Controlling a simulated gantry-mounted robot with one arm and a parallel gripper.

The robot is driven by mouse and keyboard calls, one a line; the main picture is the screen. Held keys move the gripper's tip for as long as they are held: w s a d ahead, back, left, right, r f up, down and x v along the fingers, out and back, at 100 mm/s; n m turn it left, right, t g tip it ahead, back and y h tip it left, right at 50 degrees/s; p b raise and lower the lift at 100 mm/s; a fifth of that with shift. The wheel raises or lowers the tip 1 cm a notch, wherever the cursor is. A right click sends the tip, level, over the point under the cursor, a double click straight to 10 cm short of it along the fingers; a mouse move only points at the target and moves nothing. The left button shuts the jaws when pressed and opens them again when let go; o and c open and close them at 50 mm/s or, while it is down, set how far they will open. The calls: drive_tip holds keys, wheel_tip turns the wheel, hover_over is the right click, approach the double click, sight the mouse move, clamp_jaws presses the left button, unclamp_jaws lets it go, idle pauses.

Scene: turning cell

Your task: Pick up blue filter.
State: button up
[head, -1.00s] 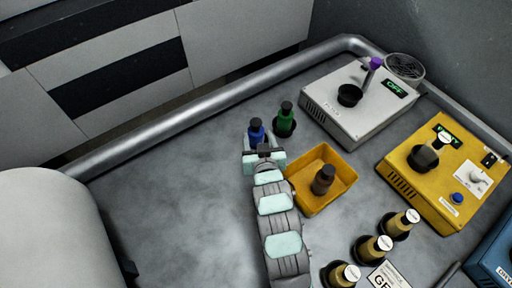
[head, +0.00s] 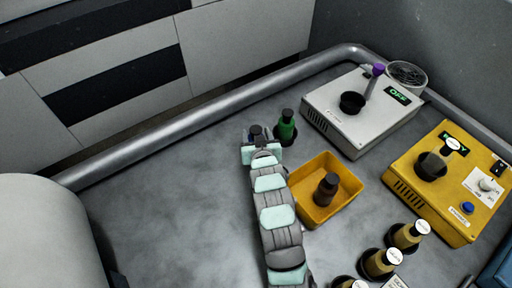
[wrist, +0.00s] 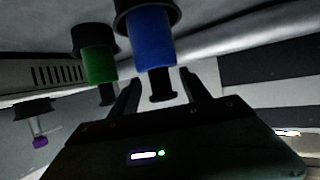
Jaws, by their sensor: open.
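The blue filter (wrist: 152,42) is a blue cylinder with a black base and a dark knob. It stands in front of my gripper (wrist: 162,78) in the wrist view. The fingers are open, one on each side of the dark knob, and do not visibly clamp it. In the head view my gripper (head: 258,140) largely hides the blue filter, and only a dark top shows between the fingers.
A green filter (head: 286,127) stands close to the right of my gripper and also shows in the wrist view (wrist: 101,66). A grey machine (head: 347,130) stands behind. The left tabletop is clear.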

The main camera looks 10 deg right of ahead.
drive_tip(key=shift+w+a+f, duration=0.1)
drive_tip(key=shift+w, duration=0.35)
drive_tip(key=shift+s, duration=0.1)
drive_tip(key=shift+c, duration=0.3)
clamp_jaws()
idle(0.7)
